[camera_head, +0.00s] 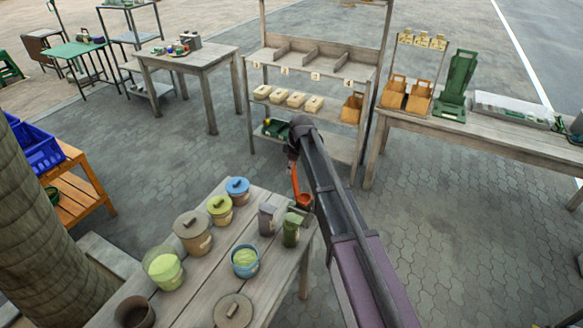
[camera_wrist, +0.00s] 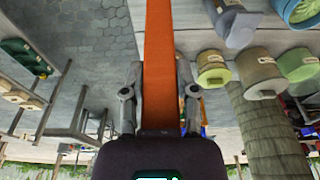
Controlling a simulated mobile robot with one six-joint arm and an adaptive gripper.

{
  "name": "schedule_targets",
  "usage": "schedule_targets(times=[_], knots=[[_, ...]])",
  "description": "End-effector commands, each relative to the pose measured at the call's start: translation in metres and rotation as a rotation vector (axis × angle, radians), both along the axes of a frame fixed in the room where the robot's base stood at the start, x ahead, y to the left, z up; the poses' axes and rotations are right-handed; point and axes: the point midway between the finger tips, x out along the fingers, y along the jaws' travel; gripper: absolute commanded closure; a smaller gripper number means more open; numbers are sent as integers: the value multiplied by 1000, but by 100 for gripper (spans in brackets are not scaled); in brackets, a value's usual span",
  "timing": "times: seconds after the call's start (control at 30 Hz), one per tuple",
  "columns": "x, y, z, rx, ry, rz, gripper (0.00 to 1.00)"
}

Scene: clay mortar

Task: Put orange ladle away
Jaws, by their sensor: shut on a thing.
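The orange ladle (camera_head: 295,181) hangs from my gripper (camera_head: 293,157) in the head view, its handle up and its bowl (camera_head: 304,200) down. The bowl is near the far right corner of the wooden table with the pots. In the wrist view the orange handle (camera_wrist: 162,70) runs between the two fingers of my gripper (camera_wrist: 160,90), which are shut on it. I cannot tell whether the bowl touches anything.
The near table (camera_head: 199,291) holds several lidded pots, a blue-rimmed bowl (camera_head: 245,262), and grey and green containers (camera_head: 290,230). A shelf rack (camera_head: 325,67) with compartments stands behind. A long table (camera_head: 400,121) stands at right. Paving between them is clear.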

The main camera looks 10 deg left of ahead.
Motion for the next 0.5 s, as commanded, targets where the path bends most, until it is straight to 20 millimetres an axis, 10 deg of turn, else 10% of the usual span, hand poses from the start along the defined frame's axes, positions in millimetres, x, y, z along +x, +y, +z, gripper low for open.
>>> schedule_targets(times=[0.5], knots=[[0, 0, -40, 0, 0, 0, 100]])
